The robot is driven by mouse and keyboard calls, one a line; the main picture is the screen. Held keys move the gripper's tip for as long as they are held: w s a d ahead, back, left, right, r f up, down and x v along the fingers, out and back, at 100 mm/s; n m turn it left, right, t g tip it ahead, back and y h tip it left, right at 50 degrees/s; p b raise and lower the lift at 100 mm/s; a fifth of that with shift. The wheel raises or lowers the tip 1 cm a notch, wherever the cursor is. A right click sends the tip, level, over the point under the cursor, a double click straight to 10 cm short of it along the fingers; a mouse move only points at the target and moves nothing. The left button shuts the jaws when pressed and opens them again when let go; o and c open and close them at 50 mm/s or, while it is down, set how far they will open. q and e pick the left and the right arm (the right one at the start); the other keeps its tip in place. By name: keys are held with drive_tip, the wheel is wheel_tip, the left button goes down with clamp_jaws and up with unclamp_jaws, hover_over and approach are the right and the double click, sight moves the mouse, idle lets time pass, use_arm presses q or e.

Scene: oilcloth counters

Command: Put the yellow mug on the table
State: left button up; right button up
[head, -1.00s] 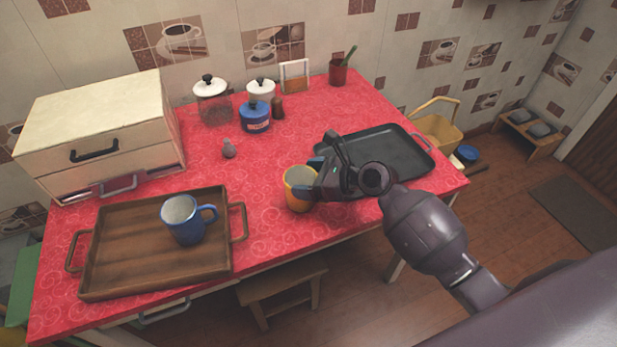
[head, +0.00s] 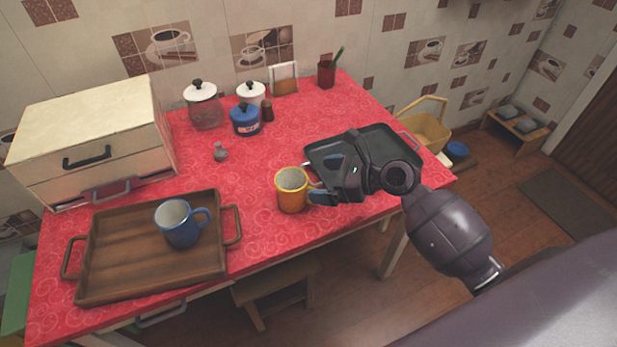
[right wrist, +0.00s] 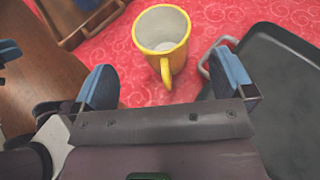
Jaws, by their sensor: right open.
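The yellow mug (head: 291,192) stands upright on the red cloth of the table (head: 262,228), near its front edge. It also shows in the right wrist view (right wrist: 163,32), with its handle toward my gripper. My right gripper (head: 325,180) is open and empty just right of the mug. My left gripper is not seen in the head view.
A black tray (head: 385,140) lies right of the mug, under my right gripper. A wooden tray (head: 120,262) with a blue mug (head: 180,224) stands at the left. A small grey shaker (head: 220,152), jars (head: 204,108) and a drawer box (head: 90,125) stand farther back.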

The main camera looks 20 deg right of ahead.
drive_tip(key=v, duration=0.5)
drive_tip(key=s+f+n+t+h, duration=0.1)
drive_tip(key=s+f+n+h, duration=0.4)
drive_tip(key=n, duration=0.8)
drive_tip(key=s+f+n+t+h, duration=0.1)
drive_tip(key=s+f+n+h, duration=0.4)
drive_tip(key=s+f+n, duration=0.5)
drive_tip(key=s+d+n, duration=0.1)
drive_tip(key=s+n, duration=0.3)
drive_tip(key=shift+f+n, duration=0.2)
drive_tip(key=shift+n, duration=0.1)
